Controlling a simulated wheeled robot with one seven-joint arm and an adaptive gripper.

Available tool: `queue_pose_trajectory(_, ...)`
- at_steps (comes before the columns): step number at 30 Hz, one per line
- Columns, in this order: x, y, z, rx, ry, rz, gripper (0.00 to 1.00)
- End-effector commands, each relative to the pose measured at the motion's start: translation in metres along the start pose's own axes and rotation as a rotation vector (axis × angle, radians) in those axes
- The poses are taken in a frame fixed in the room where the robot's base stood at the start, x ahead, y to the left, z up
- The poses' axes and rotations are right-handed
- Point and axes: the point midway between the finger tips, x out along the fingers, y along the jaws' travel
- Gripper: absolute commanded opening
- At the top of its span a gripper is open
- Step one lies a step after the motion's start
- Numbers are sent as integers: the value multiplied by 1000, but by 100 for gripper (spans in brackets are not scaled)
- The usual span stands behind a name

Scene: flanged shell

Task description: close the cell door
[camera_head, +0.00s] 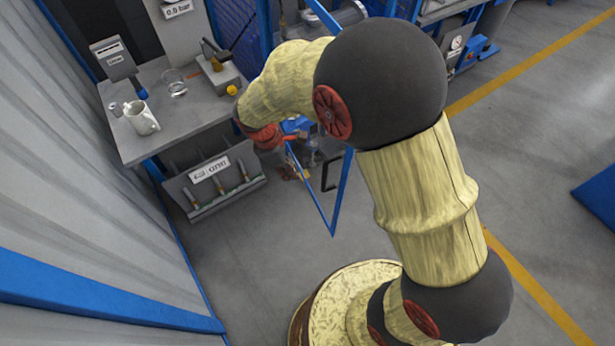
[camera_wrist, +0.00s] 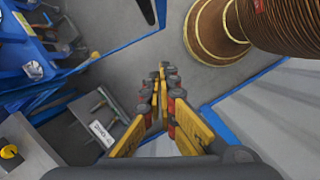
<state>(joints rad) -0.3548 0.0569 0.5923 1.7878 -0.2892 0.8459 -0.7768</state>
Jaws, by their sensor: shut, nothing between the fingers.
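The cell door is a blue-framed panel (camera_head: 342,190) in the head view, standing swung out from the blue cell over the grey floor, with a black handle (camera_head: 330,172) on it. In the wrist view the handle seems to be the dark loop (camera_wrist: 148,11) at the top edge, beside a blue frame bar. My gripper (camera_wrist: 162,82) has yellow fingers with red and grey joints; its fingers are together and hold nothing. It points over bare floor, apart from the handle. In the head view my own arm hides the gripper and part of the door.
A corrugated wall (camera_head: 80,190) closes off the left side. The floor right of the door is open, with yellow lines.

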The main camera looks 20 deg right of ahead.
Motion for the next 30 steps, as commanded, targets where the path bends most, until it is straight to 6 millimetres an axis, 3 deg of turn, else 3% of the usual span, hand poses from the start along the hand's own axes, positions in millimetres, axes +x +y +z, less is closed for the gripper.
queue_pose_trajectory(4,-4,8,0,-127,1,21,0)
queue_pose_trajectory(10,4,8,0,-177,0,20,0)
queue_pose_trajectory(26,99,9,0,-172,1,19,0)
queue_pose_trajectory(30,101,14,21,-169,3,23,0)
